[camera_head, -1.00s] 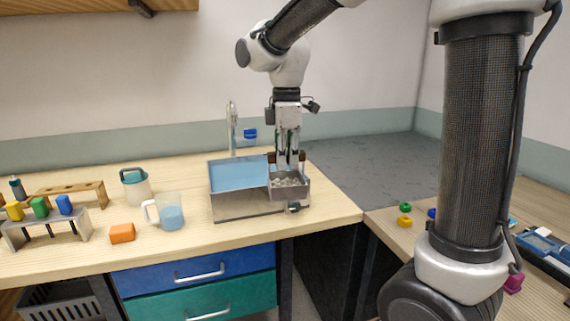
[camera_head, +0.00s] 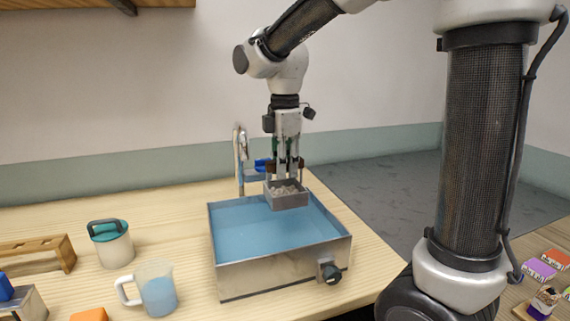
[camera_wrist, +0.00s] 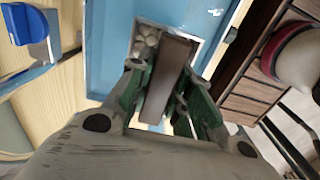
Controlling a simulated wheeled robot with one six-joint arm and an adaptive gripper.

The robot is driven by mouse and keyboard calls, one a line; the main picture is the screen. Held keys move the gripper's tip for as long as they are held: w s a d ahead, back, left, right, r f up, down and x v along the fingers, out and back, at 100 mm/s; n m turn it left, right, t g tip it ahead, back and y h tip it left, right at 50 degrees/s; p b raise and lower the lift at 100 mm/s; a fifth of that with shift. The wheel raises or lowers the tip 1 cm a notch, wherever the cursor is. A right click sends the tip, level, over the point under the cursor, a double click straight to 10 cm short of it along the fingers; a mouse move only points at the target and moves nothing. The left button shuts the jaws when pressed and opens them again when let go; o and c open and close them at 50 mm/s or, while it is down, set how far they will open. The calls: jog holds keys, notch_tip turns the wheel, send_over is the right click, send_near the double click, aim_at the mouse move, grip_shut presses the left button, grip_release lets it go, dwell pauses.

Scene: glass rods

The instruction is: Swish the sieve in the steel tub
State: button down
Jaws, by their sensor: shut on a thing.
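The steel tub (camera_head: 248,275) stands on the wooden worktop, filled with blue water, with a dark knob or valve on its front. The small grey steel sieve (camera_head: 290,203) holds pale pebbles and is over the back part of the tub. My gripper (camera_head: 287,168) points down and is shut on the sieve's brown handle. In the wrist view the handle (camera_wrist: 166,82) lies between the fingers, with the pebbles (camera_wrist: 146,42) and the blue water beyond. I cannot tell whether the sieve's underside touches the water.
A tap (camera_head: 240,158) stands behind the tub. To the left are a teal-lidded jar (camera_head: 112,245), a measuring jug (camera_head: 155,290) of blue liquid, a wooden rack (camera_head: 35,255) and part of an orange block. Several coloured items lie on the counter at the right.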

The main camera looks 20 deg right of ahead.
notch_tip(320, 180, down, 14)
jog(key=shift+f, duration=0.2)
dwell(0.6)
jog(key=shift+a, duration=2.5)
jog(key=shift+d, duration=2.5)
jog(key=shift+r, duration=5.55)
notch_tip(320, 180, up, 4)
jog(key=shift+r, duration=0.5)
jog(key=shift+s, duration=0.15)
